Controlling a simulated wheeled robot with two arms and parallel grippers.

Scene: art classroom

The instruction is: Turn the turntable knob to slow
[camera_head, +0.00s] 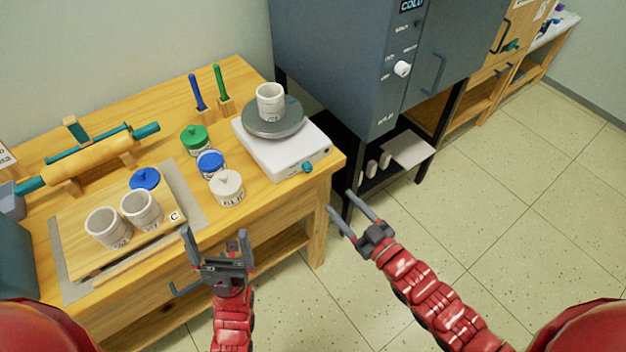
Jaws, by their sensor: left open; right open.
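The turntable is a white box base (285,158) with a round grey disc (274,125) on top, at the right end of the wooden table. A white cup (270,101) stands on the disc. The teal knob (308,167) is on the base's front face, near its right corner; its setting is too small to read. My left gripper (215,236) is open and empty, in front of the table's front edge, left of and nearer than the knob. My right gripper (350,208) is open and empty, right of and nearer than the knob, apart from it.
Jars with a green lid (195,139), blue lid (211,163) and white lid (227,187) stand left of the turntable. Two cups (109,228) are on a wooden board (85,259). A grey kiln (340,60) stands at the right. The floor (480,215) at right is clear.

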